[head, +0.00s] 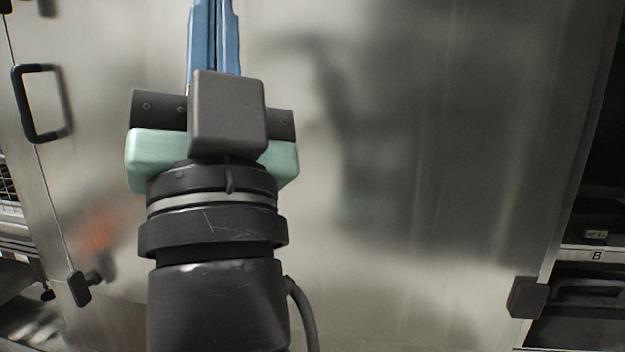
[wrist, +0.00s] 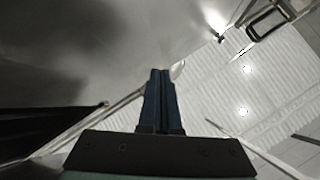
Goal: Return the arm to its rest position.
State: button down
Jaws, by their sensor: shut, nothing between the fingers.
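My gripper (head: 213,30) is in the upper left of the head view, pointing up in the picture, in front of a large stainless steel panel. Its two blue fingers lie side by side, shut, with nothing between them. The fingertips are cut off by the top edge of the head view. In the wrist view the shut blue fingers (wrist: 160,75) show whole in the middle, with no object at their tips. My dark wrist and the pale green gripper body fill the lower left-centre of the head view.
The steel panel (head: 430,150) spans most of the head view. A black handle (head: 20,103) stands out at its left, with a dark latch (head: 80,288) below. A black block (head: 527,297) sits at the lower right, beside a dark shelf bay with a label "B" (head: 597,256).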

jog(key=s+d+n+h, duration=0.1)
jog(key=s+d+h, duration=0.3)
jog(key=d+h, duration=0.25)
notch_tip(320, 180, up, 13)
jog(key=p, duration=1.4)
jog(key=shift+y, duration=0.35)
